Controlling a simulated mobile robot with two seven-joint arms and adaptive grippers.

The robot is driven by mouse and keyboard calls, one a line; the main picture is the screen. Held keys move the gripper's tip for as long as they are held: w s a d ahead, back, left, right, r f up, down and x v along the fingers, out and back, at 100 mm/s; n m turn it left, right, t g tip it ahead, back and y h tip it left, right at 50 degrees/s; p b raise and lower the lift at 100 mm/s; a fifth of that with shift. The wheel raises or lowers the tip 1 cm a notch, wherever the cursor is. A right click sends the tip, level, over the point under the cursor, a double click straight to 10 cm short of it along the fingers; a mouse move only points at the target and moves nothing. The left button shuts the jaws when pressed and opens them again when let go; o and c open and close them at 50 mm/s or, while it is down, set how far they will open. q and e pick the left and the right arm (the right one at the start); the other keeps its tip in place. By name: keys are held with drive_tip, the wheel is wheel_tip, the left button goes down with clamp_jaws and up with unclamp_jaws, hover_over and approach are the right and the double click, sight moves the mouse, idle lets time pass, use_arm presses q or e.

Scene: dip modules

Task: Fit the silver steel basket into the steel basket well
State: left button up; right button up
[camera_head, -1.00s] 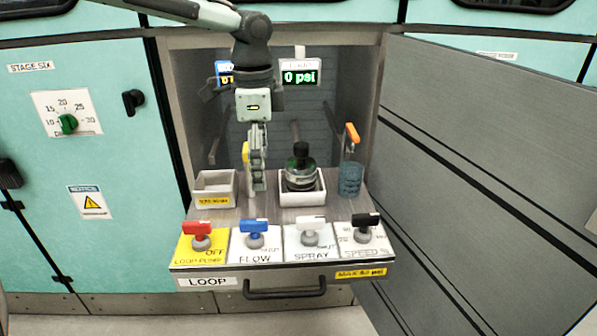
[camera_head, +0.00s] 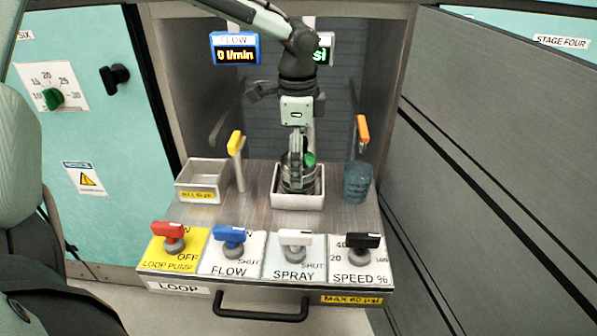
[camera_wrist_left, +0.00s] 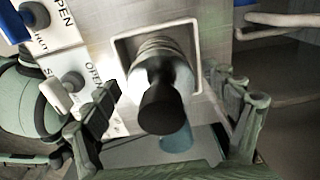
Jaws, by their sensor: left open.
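A ribbed silver vessel with a black knob (camera_wrist_left: 160,105) stands in a pale square tray (camera_wrist_left: 120,50); I cannot tell for certain that it is the steel basket. In the head view the vessel is mostly hidden behind my left gripper (camera_head: 298,165), and the tray (camera_head: 298,203) shows around it. My left gripper (camera_wrist_left: 165,95) is open, with its fingers apart on either side of the knob, and has not closed on it. My right gripper is not in view.
A blue ribbed cylinder (camera_head: 357,183) stands right of the tray, below an orange handle (camera_head: 362,133). A yellow handle (camera_head: 236,145) stands left of it. Several valve knobs, red (camera_head: 169,232) to black (camera_head: 361,242), line the front. Cabinet walls flank the shelf.

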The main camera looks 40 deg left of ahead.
use_arm(q)
drive_tip(key=shift+f, duration=0.2)
drive_tip(key=shift+w+r, duration=0.1)
drive_tip(key=c, duration=1.6)
